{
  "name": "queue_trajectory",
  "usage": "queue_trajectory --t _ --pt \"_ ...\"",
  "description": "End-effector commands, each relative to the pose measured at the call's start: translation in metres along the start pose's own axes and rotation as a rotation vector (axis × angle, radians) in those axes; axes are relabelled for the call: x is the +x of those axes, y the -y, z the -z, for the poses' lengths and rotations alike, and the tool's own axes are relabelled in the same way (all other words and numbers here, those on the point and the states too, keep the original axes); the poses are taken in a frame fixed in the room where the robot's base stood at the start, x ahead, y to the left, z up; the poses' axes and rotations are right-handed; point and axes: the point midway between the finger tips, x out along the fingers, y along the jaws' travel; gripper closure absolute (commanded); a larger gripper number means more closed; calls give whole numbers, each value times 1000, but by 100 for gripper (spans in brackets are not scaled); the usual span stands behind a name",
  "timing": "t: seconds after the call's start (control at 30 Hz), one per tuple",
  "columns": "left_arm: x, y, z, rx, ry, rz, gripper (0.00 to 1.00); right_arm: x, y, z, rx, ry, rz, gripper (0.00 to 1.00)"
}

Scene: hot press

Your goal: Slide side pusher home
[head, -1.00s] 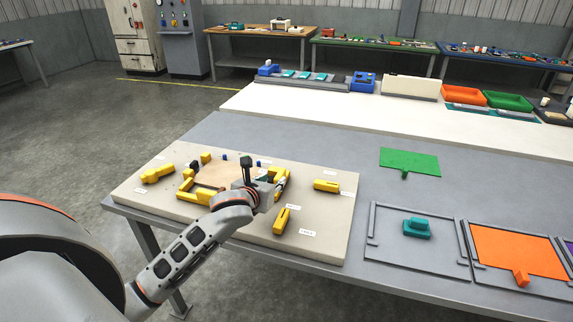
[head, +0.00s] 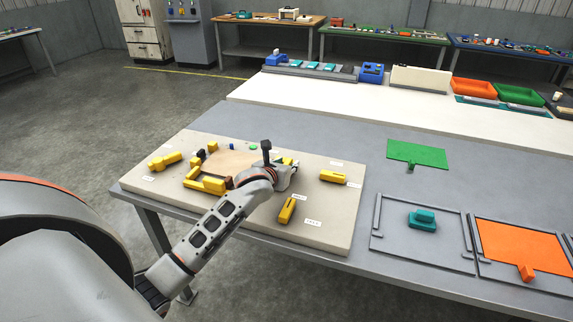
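A pale board (head: 232,236) on the grey table carries several yellow pieces around a tan plate (head: 236,158). Yellow pieces lie at the left (head: 164,161), along the plate's near edge (head: 206,184), at the right (head: 332,176) and at the near right (head: 287,210). Which one is the side pusher I cannot tell. My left gripper (head: 287,173) is over the plate's right side, close to a yellow piece there that is mostly hidden by it. The wrist hides the fingertips, so grip and contact do not show. My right gripper is out of view.
Right of the board lie a green plate (head: 417,153), a teal block (head: 423,220) inside a grey frame and an orange plate (head: 523,247). A white table (head: 390,118) with bins stands behind. The grey table between board and green plate is clear.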

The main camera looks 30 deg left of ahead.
Motion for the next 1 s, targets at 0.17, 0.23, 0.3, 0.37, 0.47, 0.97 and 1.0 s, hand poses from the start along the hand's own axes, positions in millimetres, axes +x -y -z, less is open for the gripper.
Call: queue_trajectory --t 0.17,0.23,0.3,0.37,0.47,0.97,1.0 --pt "0 0 0 0 0 0 81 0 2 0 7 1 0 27" --pt "0 0 0 -1 0 0 99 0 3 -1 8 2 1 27" --pt "0 0 0 -1 0 0 100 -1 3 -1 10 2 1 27" --pt "0 0 0 -1 0 0 100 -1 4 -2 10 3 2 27" --pt "0 2 -1 0 1 1 100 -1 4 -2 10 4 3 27" --pt "0 56 0 -2 0 3 100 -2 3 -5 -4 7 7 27" --pt "-1 56 0 -2 0 3 100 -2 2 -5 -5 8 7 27"
